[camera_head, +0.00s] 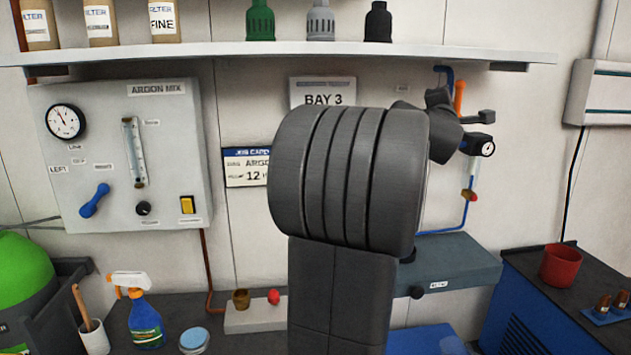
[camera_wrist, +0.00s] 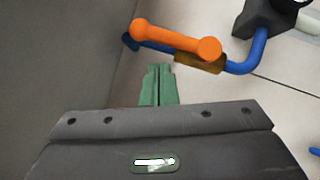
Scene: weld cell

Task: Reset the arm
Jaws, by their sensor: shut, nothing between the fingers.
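My arm fills the middle of the head view, a thick dark grey ribbed link standing in front of the wall. My gripper is hidden behind it there. In the wrist view my gripper (camera_wrist: 159,82) shows as two green fingers, shut together with nothing between them. Just beyond the fingertips is an orange handle (camera_wrist: 176,40) on a blue pipe (camera_wrist: 240,67) with a brass-coloured valve body. I cannot tell how far apart they are; no contact shows. The same orange handle (camera_head: 459,97) stands upright in the head view, partly behind my arm.
A grey argon panel (camera_head: 160,200) with a gauge, blue lever and yellow switch is on the left wall. Below are a spray bottle (camera_head: 145,320), a grey-blue box (camera_head: 465,265) and a red cup (camera_head: 561,265). A small black gauge (camera_head: 480,146) is right of my arm.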

